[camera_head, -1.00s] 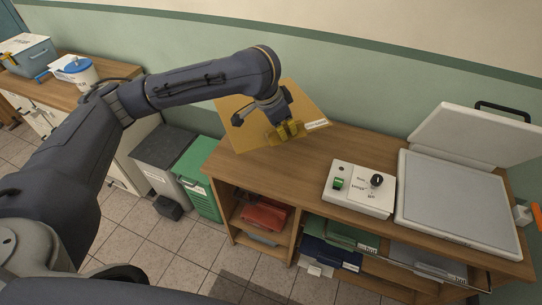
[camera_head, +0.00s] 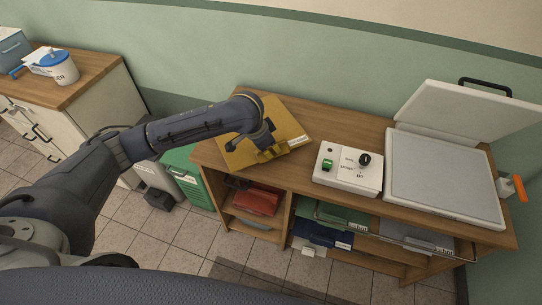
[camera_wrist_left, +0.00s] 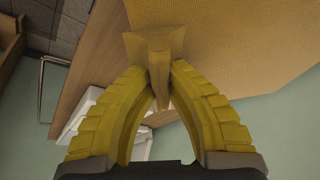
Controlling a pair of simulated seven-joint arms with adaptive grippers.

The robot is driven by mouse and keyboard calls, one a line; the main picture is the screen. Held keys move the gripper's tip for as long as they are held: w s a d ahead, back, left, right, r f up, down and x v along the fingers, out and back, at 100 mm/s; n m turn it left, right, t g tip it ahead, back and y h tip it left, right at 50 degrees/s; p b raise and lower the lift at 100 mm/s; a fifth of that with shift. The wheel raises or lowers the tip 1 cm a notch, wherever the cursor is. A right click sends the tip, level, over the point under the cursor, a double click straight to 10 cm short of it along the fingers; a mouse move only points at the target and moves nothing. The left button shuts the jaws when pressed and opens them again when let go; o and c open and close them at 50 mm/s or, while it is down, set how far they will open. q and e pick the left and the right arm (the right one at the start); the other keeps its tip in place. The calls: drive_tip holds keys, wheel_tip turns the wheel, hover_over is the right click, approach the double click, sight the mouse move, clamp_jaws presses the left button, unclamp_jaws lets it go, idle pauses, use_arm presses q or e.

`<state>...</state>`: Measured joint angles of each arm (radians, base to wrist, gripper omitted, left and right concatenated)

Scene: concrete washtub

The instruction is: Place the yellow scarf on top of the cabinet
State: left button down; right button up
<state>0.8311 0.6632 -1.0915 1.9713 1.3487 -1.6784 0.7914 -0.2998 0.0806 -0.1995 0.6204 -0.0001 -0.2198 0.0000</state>
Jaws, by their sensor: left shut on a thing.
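A flat, stiff-looking yellow folder (camera_head: 288,122) with a white label is at the left end of the wooden cabinet's (camera_head: 345,118) top; nothing that looks like a soft scarf shows. My left gripper (camera_head: 272,152), with yellow fingers, is at the folder's front edge. In the left wrist view, the fingers (camera_wrist_left: 158,78) are shut on a yellow tab of the folder (camera_wrist_left: 245,40). The folder looks nearly flat over the top; I cannot tell whether all of it touches the wood. My arm hides part of it. My right gripper is not in view.
A white control box (camera_head: 348,178) and a grey open-lidded device (camera_head: 440,175) fill the cabinet's right side. Red (camera_head: 257,200), green (camera_head: 338,215) and blue (camera_head: 322,235) folders lie on shelves below. A green bin (camera_head: 190,180) stands left. Some wood behind the control box is clear.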

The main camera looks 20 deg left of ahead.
sight(271, 161)
use_arm(q)
drive_tip(key=shift+f, duration=2.3)
drive_tip(key=c, duration=1.5)
unclamp_jaws()
drive_tip(key=shift+a+r, duration=0.1)
drive_tip(key=shift+r, duration=0.35)
drive_tip(key=v, duration=1.1)
drive_tip(key=shift+s+r, duration=0.15)
